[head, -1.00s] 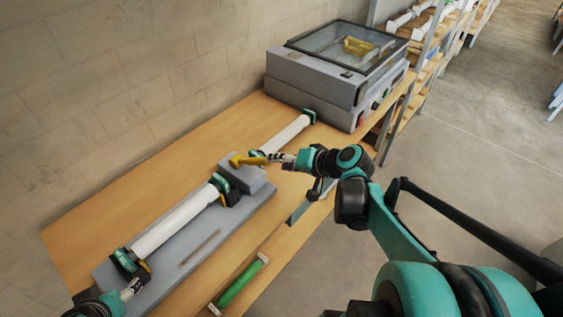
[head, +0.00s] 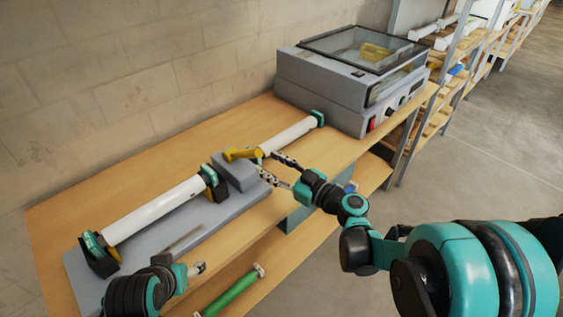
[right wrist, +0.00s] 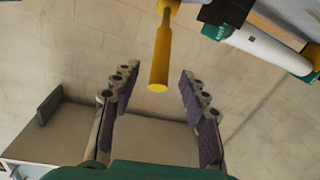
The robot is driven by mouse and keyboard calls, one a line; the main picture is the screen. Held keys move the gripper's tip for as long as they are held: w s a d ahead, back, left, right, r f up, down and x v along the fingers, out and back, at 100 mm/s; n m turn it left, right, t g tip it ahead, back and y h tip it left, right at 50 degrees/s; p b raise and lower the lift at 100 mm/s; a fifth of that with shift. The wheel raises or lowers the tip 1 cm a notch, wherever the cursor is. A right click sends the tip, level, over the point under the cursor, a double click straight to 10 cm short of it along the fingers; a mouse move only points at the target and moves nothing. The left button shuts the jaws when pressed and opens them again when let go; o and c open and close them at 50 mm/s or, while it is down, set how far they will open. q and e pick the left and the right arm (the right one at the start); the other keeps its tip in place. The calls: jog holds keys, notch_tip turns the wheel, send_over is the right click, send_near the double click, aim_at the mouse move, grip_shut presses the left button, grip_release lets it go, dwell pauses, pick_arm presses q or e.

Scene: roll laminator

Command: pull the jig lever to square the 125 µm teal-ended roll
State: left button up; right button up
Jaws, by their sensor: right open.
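A white roll with teal ends (head: 150,211) lies between black end holders on the grey jig base (head: 226,212); its thickness label is not legible. The yellow jig lever (head: 240,154) sits on the raised block at the jig's right end. My right gripper (head: 268,164) is open and empty just right of the lever. In the right wrist view, the lever handle (right wrist: 163,48) points into the gap between the spread fingertips (right wrist: 157,78), with no finger visibly touching it. My left gripper (head: 197,268) is near the bench front at lower left; its jaw opening is unclear.
A second white roll with teal ends (head: 290,138) lies behind the lever, towards the grey laminator (head: 350,80). A green roll (head: 232,292) lies on the lower shelf. Shelving (head: 450,85) stands at right. The bench top (head: 90,195) behind the jig is clear.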

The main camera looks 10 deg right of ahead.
aim_at(251, 153)
pick_arm(q)
jog(key=shift+d+f, duration=0.15)
jog(key=shift+d, duration=0.05)
jog(key=shift+a+f+b, duration=0.1)
jog(key=shift+f+b, duration=0.75)
pick_arm(e)
jog(key=x, duration=0.8)
grip_shut()
